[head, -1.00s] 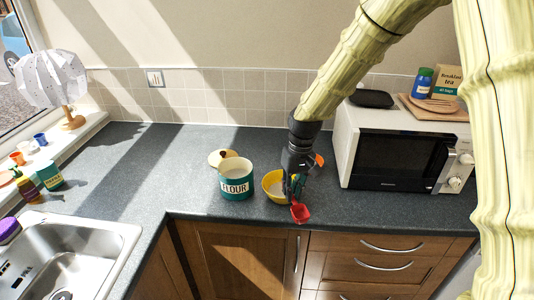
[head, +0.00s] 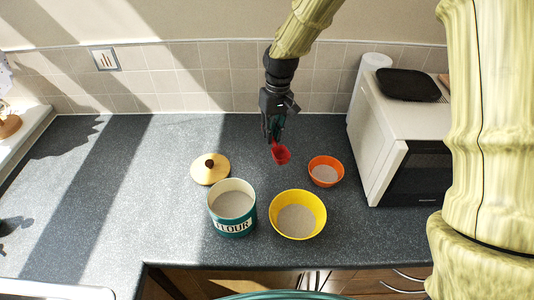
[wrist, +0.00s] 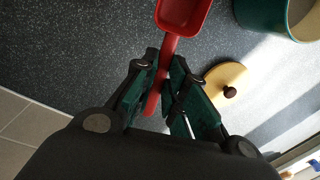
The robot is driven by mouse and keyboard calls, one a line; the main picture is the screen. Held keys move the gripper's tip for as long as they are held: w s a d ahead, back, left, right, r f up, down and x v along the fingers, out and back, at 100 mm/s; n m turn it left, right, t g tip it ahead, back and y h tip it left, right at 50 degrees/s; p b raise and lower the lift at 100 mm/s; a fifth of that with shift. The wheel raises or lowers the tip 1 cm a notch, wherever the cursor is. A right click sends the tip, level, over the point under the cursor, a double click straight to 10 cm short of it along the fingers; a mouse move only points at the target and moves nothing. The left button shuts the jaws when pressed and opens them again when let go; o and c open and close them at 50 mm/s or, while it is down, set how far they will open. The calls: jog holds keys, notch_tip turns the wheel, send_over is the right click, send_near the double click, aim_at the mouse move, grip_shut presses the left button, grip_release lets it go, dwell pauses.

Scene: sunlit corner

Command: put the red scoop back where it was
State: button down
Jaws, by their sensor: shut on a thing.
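The red scoop (head: 281,153) is held by its handle in my gripper (head: 271,135), above the worktop behind the bowls. In the wrist view my gripper (wrist: 163,78) is shut on the handle, with the red scoop (wrist: 182,16) reaching beyond the fingertips; its bowl looks empty there. The teal flour tin (head: 232,226) stands open in front and to the left, with pale contents inside. Its round wooden lid (head: 211,175) with a dark knob lies flat behind it. Where the scoop was at first is not shown.
A yellow bowl (head: 318,228) and a smaller orange bowl (head: 338,163), both with pale contents, stand to the right. A white microwave (head: 373,160) with a black tray (head: 408,86) on it is farther right. The worktop (head: 150,205) left of the lid is clear.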

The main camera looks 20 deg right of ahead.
jog(key=shift+w+f, duration=0.1)
jog(key=shift+f, duration=0.05)
jog(key=shift+s+f+p, duration=0.2)
jog(key=shift+f+p, duration=0.15)
jog(key=shift+s+f+p, duration=0.45)
jog(key=shift+s+f, duration=0.15)
jog(key=shift+f, duration=0.2)
jog(key=shift+w+a+f, duration=0.1)
jog(key=shift+w+f, duration=0.15)
jog(key=shift+f, duration=0.35)
jog(key=shift+w+f, duration=0.25)
jog(key=shift+f, duration=0.3)
jog(key=shift+w+f, duration=0.2)
jog(key=shift+f, duration=0.15)
jog(key=shift+s+f+p, duration=0.3)
jog(key=shift+s+p, duration=0.15)
jog(key=shift+p, duration=0.05)
jog(key=f, duration=0.2)
jog(key=f+p, duration=0.1)
jog(key=shift+w, duration=0.25)
jog(key=shift+f, duration=0.2)
jog(key=shift+s+r, duration=0.1)
jog(key=shift+s, duration=0.1)
